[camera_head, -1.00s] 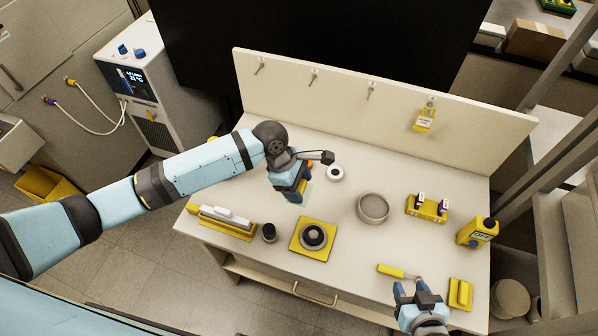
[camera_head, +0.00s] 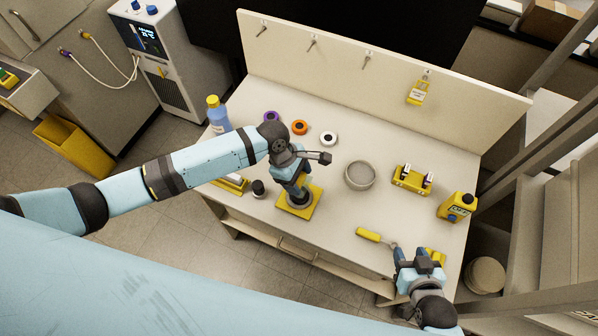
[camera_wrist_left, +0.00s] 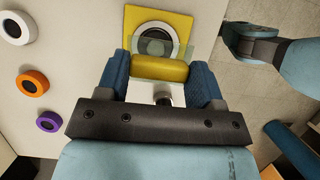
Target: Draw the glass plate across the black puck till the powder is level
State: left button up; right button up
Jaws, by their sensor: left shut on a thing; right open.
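The black puck (camera_wrist_left: 156,40) sits in a pale ring on a square yellow base (camera_wrist_left: 177,22), seen in the left wrist view. The base (camera_head: 314,208) also shows in the head view, where my left arm hides most of the puck. My left gripper (camera_head: 297,193) is over the base. In the left wrist view my left gripper (camera_wrist_left: 160,72) is shut on the yellow grip of the clear greenish glass plate (camera_wrist_left: 190,48). The plate overlaps the puck's near part; contact and the powder's level cannot be told. My right gripper (camera_head: 403,250) is open at the front right.
A yellow-handled tool (camera_head: 368,235) lies beside the right gripper. A round sieve-like dish (camera_head: 360,176), a yellow rack (camera_head: 412,181) and a yellow bottle (camera_head: 457,207) stand to the right. A small dark jar (camera_head: 258,188) stands left of the base. White (camera_head: 328,139) and orange (camera_head: 299,127) rings lie behind.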

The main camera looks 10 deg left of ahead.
aim_at(296, 198)
dwell(0.3)
pick_arm(q)
jog(key=shift+f+b, duration=0.6)
jog(key=shift+f, duration=2.05)
jog(key=shift+f, duration=0.35)
jog(key=shift+s+a+p, duration=0.15)
jog(key=shift+s+p, duration=0.45)
jog(key=shift+s, duration=0.1)
jog(key=shift+w, duration=0.2)
jog(key=shift+w+d, duration=0.25)
jog(key=shift+w, duration=1)
jog(key=shift+s, duration=0.25)
jog(key=shift+s+a, duration=0.25)
jog(key=shift+s, duration=0.95)
